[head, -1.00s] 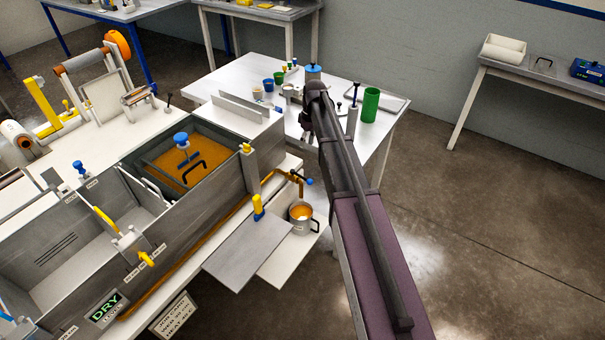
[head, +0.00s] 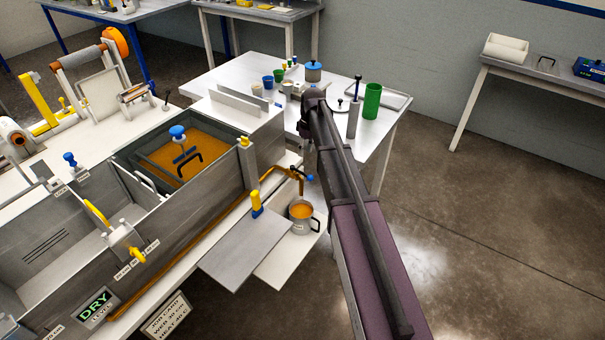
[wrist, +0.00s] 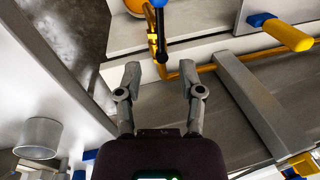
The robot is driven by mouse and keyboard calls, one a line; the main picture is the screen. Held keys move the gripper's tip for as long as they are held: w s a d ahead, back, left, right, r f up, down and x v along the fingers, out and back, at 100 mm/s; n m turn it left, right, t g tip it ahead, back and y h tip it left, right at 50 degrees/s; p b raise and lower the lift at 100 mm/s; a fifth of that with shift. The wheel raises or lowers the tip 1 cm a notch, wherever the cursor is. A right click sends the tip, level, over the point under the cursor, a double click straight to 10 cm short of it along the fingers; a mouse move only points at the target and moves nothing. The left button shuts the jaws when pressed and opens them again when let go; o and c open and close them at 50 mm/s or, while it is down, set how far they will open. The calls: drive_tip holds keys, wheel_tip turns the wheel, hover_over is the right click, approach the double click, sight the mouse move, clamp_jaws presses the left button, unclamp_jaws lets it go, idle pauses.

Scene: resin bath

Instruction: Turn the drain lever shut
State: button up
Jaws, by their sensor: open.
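The drain lever (head: 308,178) is a short dark rod with a blue end on the amber drain pipe (head: 284,171), above a metal cup (head: 313,225) holding amber liquid. In the wrist view the dark lever (wrist: 161,35) points towards my gripper (wrist: 160,82), beside the pipe (wrist: 153,40). My gripper is open and empty. Its two fingers lie either side of the lever's line, with the lever's near end just beyond the fingertips. In the head view my arm hides most of the gripper.
A yellow handle with a blue base (head: 257,203) stands left of the cup, above a grey plate (head: 243,245). The bath (head: 200,185) holds amber resin. A table (head: 225,88) with cups, a green cylinder (head: 372,102) and a dark-topped post (head: 354,120) lies behind my arm.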

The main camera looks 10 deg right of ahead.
sight(302, 173)
drive_tip(key=shift+s+a+f+b, duration=0.15)
drive_tip(key=shift+a+f+b, duration=0.05)
drive_tip(key=shift+f+b, duration=1.1)
drive_tip(key=shift+s+a+f+b, duration=0.2)
drive_tip(key=shift+a+f+b, duration=0.05)
drive_tip(key=shift+f+b, duration=1.05)
drive_tip(key=shift+s+a+f+b, duration=0.15)
drive_tip(key=shift+a+f+b, duration=0.05)
drive_tip(key=shift+f+b, duration=1.1)
drive_tip(key=shift+f, duration=0.15)
clamp_jaws()
